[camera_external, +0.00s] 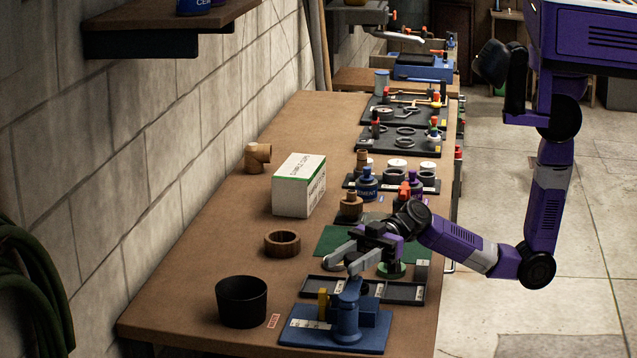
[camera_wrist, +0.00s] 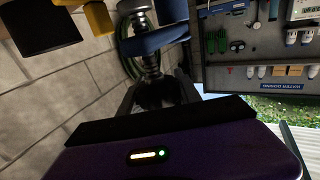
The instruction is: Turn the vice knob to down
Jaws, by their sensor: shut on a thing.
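The blue vice (camera_external: 348,315) stands on a blue base plate at the near end of the bench, with a yellow part (camera_external: 323,303) at its left. My gripper (camera_external: 343,264) reaches in from the right, its fingers just above and behind the vice's top. In the wrist view, my gripper (camera_wrist: 155,90) has its two dark fingers closed around a dark, partly shiny part, which I take to be the vice knob (camera_wrist: 150,92). Blue (camera_wrist: 160,40) and yellow (camera_wrist: 98,18) parts of the vice show beyond. The knob's turn cannot be read; the fingers largely hide it.
A black tray (camera_external: 405,292) lies right behind the vice, with a green mat (camera_external: 335,240) beyond. A black cup (camera_external: 242,301) stands left of the vice. A wooden ring (camera_external: 282,243) and a white box (camera_external: 299,185) stand farther back. The bench's left strip is mostly clear.

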